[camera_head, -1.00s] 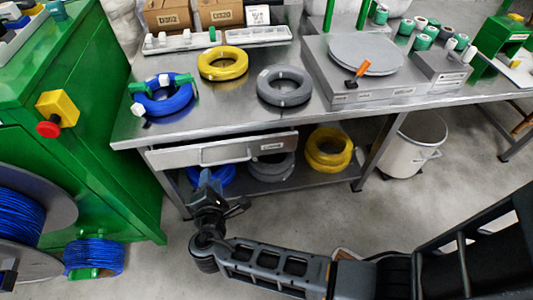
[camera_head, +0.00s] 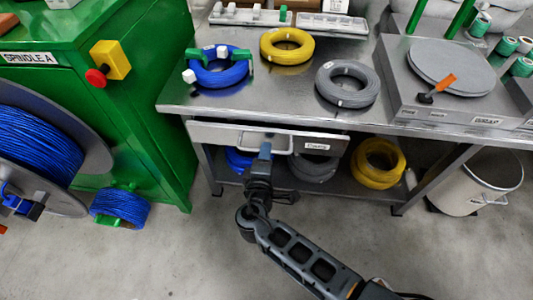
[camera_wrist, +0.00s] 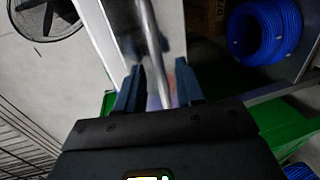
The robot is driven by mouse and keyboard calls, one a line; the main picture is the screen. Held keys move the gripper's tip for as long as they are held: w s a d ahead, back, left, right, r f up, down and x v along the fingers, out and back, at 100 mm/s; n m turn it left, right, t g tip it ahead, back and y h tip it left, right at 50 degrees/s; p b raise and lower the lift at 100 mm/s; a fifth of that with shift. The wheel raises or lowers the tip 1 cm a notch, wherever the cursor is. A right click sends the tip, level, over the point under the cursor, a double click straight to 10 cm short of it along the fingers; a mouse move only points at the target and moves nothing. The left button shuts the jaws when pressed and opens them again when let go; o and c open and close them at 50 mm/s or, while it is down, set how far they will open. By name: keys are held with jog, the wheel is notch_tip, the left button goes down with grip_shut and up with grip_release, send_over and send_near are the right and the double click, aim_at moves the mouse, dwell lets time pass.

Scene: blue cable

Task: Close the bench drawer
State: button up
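The bench drawer (camera_head: 220,133) sits under the front edge of the steel bench, a pale metal front with a label on its right side. Its front appears to stand a little out from the bench; how far is hard to tell. Its bar handle (camera_head: 290,145) is at the middle of the front. My gripper (camera_head: 265,152) is at the handle. In the wrist view the handle bar (camera_wrist: 149,45) runs between the two spread fingertips (camera_wrist: 158,88), with small gaps showing beside it. The gripper looks open around the bar.
The bench top (camera_head: 300,100) holds blue, yellow and grey cable coils and a grey turntable. More coils, including a yellow one (camera_head: 378,163), lie on the lower shelf. A green cabinet (camera_head: 140,120) stands left, a white bin (camera_head: 475,180) right.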

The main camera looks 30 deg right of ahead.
jog(key=shift+w+d+f, duration=0.1)
jog(key=shift+w+d, duration=0.1)
jog(key=shift+w, duration=0.1)
jog(key=shift+c, duration=0.4)
grip_shut()
